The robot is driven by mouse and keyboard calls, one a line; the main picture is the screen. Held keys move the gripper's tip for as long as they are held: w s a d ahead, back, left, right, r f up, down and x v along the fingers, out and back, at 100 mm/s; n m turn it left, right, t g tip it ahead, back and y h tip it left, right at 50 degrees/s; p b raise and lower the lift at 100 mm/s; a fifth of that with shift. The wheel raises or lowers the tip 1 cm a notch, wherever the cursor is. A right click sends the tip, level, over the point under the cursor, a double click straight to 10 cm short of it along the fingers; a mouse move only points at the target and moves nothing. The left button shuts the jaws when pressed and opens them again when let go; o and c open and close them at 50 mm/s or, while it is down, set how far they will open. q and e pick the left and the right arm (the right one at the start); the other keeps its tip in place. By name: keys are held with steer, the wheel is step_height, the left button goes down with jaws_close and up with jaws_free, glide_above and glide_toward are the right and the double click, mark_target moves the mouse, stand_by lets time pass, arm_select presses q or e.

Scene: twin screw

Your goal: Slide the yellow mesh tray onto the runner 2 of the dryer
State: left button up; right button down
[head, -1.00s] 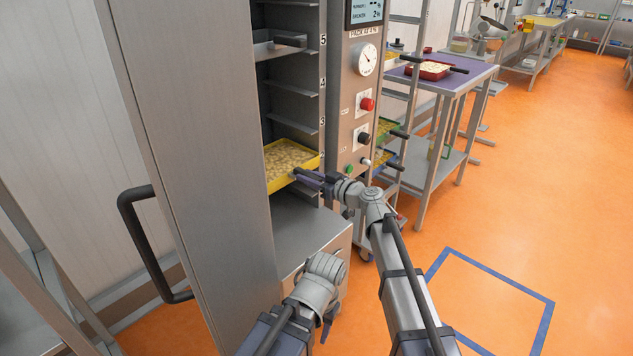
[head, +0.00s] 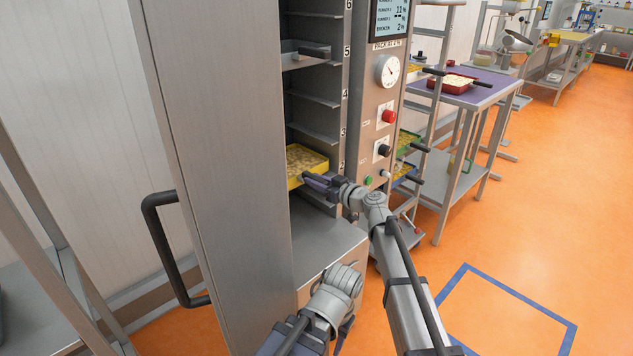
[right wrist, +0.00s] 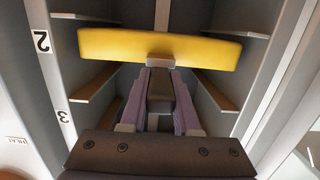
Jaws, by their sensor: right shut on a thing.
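The yellow mesh tray (head: 306,164), filled with pale pieces, sits inside the open dryer (head: 235,150) at the level marked 2, below the runner marked 3. Its front part shows at the opening; the open door hides its left side. My right gripper (head: 320,185) is shut on the tray's handle at its front. In the right wrist view the tray's yellow front wall (right wrist: 160,48) spans the bay near the number 2, and the gripper (right wrist: 160,85) holds the dark handle. My left arm shows low in the head view, but its jaws are not clearly seen.
The dryer door with its black handle (head: 160,245) stands open at the left. Another tray (head: 305,55) sits at level 5. To the right are the control panel (head: 385,110), a rack with green and blue trays, and a table (head: 470,95) with a red tray.

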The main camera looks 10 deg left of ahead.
steer(key=shift+f+b, duration=0.55)
steer(key=c, duration=0.6)
jaws_free()
steer(key=shift+o, duration=0.2)
steer(key=shift+s+d, duration=0.1)
steer(key=shift+d, duration=0.05)
steer(key=p+v, duration=0.1)
steer(key=v, duration=0.6)
steer(key=shift+d, duration=0.2)
steer(key=shift+s+r, duration=0.1)
steer(key=shift+s, duration=0.1)
steer(key=f+v, duration=0.1)
steer(key=v, duration=0.8)
